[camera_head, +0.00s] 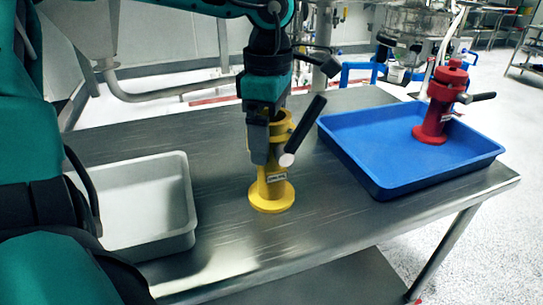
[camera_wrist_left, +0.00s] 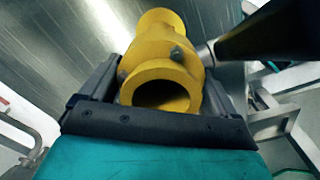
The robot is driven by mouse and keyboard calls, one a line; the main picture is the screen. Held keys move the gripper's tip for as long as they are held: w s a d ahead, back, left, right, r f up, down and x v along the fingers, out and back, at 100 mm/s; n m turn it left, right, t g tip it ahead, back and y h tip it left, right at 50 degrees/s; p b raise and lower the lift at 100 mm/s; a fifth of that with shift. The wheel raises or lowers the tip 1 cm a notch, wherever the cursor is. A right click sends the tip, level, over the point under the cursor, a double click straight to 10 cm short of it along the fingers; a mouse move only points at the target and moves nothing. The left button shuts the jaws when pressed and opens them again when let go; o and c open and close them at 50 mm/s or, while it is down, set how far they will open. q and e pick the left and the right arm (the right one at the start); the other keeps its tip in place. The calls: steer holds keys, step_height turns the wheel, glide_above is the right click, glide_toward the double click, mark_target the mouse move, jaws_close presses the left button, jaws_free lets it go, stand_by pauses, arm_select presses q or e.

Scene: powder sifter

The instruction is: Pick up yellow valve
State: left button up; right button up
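The yellow valve (camera_head: 272,190) stands upright on the metal table, its round base on the tabletop. Its black handle (camera_head: 306,127) with a pale end sticks out at a slant. My left gripper (camera_head: 266,146) is lowered from above around the valve's upper part. In the left wrist view the valve's open top (camera_wrist_left: 162,92) lies between the two fingers (camera_wrist_left: 162,75), one on each side and very close to it. I cannot tell whether both fingers press on it. The far finger is mostly hidden in the head view. My right gripper is not in view.
A blue tray (camera_head: 375,179) stands on the right of the table with a red valve (camera_head: 438,105) upright in it. A pale grey bin (camera_head: 150,247) is at the left. Bare tabletop (camera_head: 330,222) lies in front of the yellow valve. Pipes and equipment stand behind the table.

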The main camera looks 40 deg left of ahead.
arm_select(q)
steer(key=shift+w, duration=0.1)
steer(key=c, duration=1.6)
